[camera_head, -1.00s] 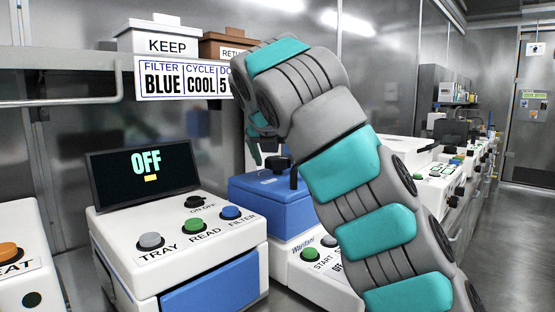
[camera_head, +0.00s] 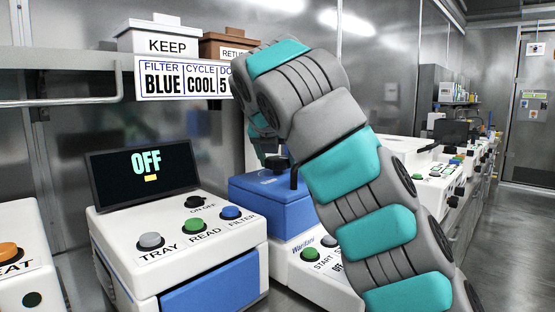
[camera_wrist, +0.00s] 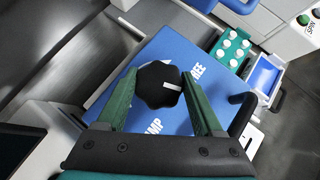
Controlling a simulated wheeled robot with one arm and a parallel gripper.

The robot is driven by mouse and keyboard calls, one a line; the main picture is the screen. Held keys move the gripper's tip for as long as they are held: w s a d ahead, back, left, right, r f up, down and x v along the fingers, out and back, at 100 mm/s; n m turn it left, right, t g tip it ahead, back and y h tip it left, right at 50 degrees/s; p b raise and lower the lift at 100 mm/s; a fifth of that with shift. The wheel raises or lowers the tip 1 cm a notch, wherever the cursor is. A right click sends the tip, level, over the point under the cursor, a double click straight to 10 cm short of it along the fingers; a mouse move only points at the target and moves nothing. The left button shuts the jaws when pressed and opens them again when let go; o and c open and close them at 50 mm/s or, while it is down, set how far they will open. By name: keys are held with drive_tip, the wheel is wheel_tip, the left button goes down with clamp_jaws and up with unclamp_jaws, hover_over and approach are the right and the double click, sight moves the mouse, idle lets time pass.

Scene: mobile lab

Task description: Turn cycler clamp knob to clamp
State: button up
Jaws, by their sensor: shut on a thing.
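A black lobed clamp knob (camera_wrist: 157,90) with a white pointer mark sits on the blue lid (camera_wrist: 190,50) of the cycler. My gripper (camera_wrist: 160,78) is shut on the knob, with one green finger on each side. The pointer mark faces right in the wrist view, on the side of the white FREE label (camera_wrist: 196,72). The CLAMP label (camera_wrist: 153,127) is partly hidden below the knob. In the head view the cycler's blue top (camera_head: 262,207) stands behind my arm, and the knob (camera_head: 275,162) is partly covered by my gripper.
A white reader (camera_head: 185,240) with an OFF screen (camera_head: 145,172) stands left of the cycler. A shelf with a KEEP box (camera_head: 158,40) is above. In the wrist view a green rack (camera_wrist: 232,48) of white caps and a blue tray (camera_wrist: 264,76) lie beside the cycler.

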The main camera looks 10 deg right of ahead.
drive_tip(key=shift+c, duration=1)
drive_tip(key=shift+a+m+g+h, duration=0.25)
drive_tip(key=shift+m+h, duration=0.25)
drive_tip(key=shift+m, duration=0.3)
drive_tip(key=shift+d+r+m+g+h, duration=0.2)
drive_tip(key=shift+m+g+h, duration=0.1)
drive_tip(key=shift+m, duration=0.1)
drive_tip(key=shift+m+h, duration=0.3)
drive_tip(key=shift+m, duration=0.1)
drive_tip(key=o, duration=1.4)
drive_tip(key=shift+f, duration=0.15)
drive_tip(key=shift+c, duration=0.2)
drive_tip(key=shift+s+d+r+n, duration=0.1)
drive_tip(key=shift+d+r+n, duration=0.15)
drive_tip(key=shift+n, duration=0.15)
drive_tip(key=shift+a+f+n+y, duration=0.15)
drive_tip(key=shift+n+y, duration=0.15)
drive_tip(key=shift+y, duration=0.2)
